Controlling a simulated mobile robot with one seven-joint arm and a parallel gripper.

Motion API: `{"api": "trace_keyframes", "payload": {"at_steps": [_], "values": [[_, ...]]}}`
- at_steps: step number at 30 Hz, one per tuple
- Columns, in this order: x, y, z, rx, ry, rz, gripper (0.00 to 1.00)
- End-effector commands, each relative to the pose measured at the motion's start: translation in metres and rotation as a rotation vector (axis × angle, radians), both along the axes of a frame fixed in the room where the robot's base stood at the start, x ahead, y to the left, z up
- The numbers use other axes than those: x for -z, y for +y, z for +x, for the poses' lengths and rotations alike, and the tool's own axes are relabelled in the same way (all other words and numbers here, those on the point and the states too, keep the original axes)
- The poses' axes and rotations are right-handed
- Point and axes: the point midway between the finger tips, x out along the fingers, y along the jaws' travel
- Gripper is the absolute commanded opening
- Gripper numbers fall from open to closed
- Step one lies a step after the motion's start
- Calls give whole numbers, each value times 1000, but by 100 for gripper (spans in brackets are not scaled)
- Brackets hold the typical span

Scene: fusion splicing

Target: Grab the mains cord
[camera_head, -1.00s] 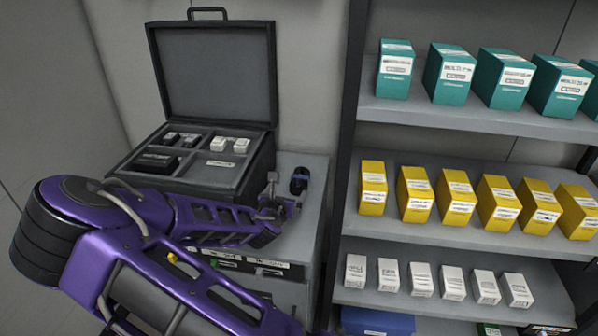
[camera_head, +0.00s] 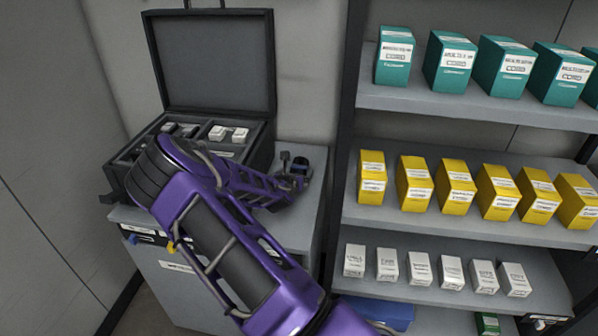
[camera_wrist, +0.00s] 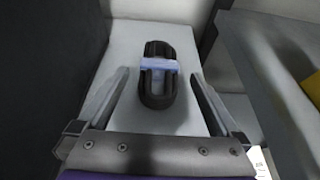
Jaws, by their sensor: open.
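The mains cord (camera_wrist: 159,80) is a black coiled bundle with a pale blue band across it. It lies on the grey cabinet top (camera_wrist: 130,118) in the wrist view, between and slightly beyond the fingers of my gripper (camera_wrist: 161,76). The gripper is open, with one finger to either side of the cord and a gap on both sides. In the head view the cord (camera_head: 301,165) is a small dark shape at the right of the cabinet top, just beyond my gripper (camera_head: 293,172), partly hidden by it.
An open black case (camera_head: 262,140) with small boxes in compartments stands left of the cord. A shelf rack (camera_head: 440,216) with teal, yellow and white boxes stands close on the right. A wall is behind the cabinet.

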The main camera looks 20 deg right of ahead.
Motion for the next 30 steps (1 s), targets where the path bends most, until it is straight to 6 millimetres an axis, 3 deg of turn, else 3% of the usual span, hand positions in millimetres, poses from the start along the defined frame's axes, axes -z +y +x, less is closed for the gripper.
{"api": "trace_keyframes", "payload": {"at_steps": [8, 17, 20, 30], "values": [[13, -21, 29, 2, -1, 1, 100], [16, -23, 33, 0, -1, 1, 100], [15, -23, 33, 0, -1, 1, 86], [15, -23, 33, 1, 0, 0, 24]]}}
